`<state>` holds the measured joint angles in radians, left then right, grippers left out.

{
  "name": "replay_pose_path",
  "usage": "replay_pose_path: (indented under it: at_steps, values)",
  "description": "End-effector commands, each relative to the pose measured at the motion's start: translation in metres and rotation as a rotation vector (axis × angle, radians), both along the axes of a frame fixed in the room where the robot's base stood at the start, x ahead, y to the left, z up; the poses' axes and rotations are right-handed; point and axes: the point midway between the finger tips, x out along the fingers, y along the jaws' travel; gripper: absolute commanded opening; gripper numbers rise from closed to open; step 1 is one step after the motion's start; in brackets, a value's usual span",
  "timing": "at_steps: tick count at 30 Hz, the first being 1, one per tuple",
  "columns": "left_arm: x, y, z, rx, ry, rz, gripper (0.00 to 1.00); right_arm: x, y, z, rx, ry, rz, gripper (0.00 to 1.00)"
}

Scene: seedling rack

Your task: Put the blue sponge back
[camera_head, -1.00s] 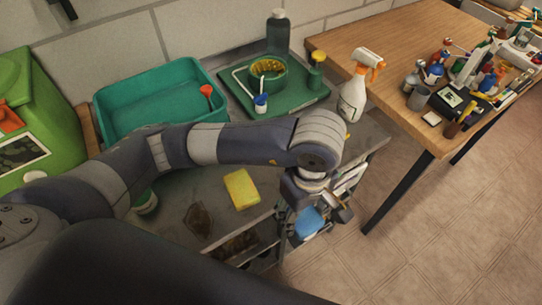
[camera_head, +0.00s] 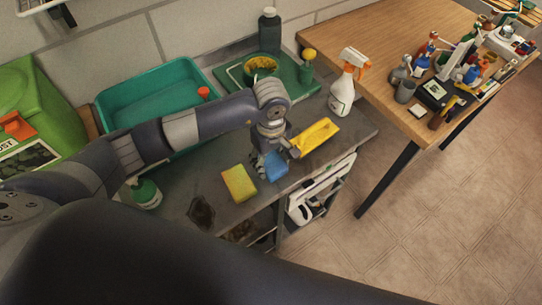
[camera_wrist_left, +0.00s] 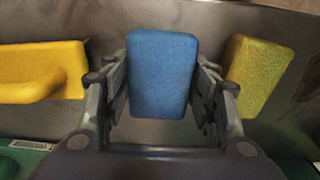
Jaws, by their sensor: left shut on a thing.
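My left gripper (camera_head: 266,163) is over the grey bench top (camera_head: 222,212), shut on the blue sponge (camera_head: 277,166). In the left wrist view, the blue sponge (camera_wrist_left: 162,75) stands out between the two fingers (camera_wrist_left: 157,82). I cannot tell whether its far end touches the bench. A yellow sponge (camera_head: 239,183) lies just left of it in the head view, and a yellow tool with a handle (camera_head: 316,137) lies to its right. Both also show in the wrist view, the yellow sponge (camera_wrist_left: 258,77) and the yellow tool (camera_wrist_left: 40,72), apart from the blue one. My right gripper is not in view.
A teal tray (camera_head: 108,108) and a green mat (camera_head: 236,75) with a pot (camera_head: 262,68) are behind. A spray bottle (camera_head: 343,95) stands at the bench's right. A dark stain (camera_head: 201,212) marks the front. A wooden table (camera_head: 400,55) stands to the right.

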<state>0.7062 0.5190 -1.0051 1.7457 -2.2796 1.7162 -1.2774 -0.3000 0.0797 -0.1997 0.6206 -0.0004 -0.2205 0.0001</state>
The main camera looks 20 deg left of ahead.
Motion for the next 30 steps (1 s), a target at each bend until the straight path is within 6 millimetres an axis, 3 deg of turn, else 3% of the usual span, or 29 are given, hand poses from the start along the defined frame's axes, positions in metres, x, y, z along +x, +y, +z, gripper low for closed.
replay_pose_path:
  at_steps: [13, 14, 16, 30]
  values:
    - [0.0005, 0.0, -0.0091, 0.001, -0.002, -0.001, 0.4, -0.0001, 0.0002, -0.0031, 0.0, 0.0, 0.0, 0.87]
    - [0.0004, -0.0001, -0.0086, 0.001, -0.002, 0.0, 0.56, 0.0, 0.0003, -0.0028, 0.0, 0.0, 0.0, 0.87]
    - [0.0003, -0.0001, -0.0075, 0.001, -0.002, 0.0, 0.71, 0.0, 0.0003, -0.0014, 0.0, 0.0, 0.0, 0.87]
    - [-0.0001, -0.0002, -0.0025, 0.001, -0.001, 0.0, 0.73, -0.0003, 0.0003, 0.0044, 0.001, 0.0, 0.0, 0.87]
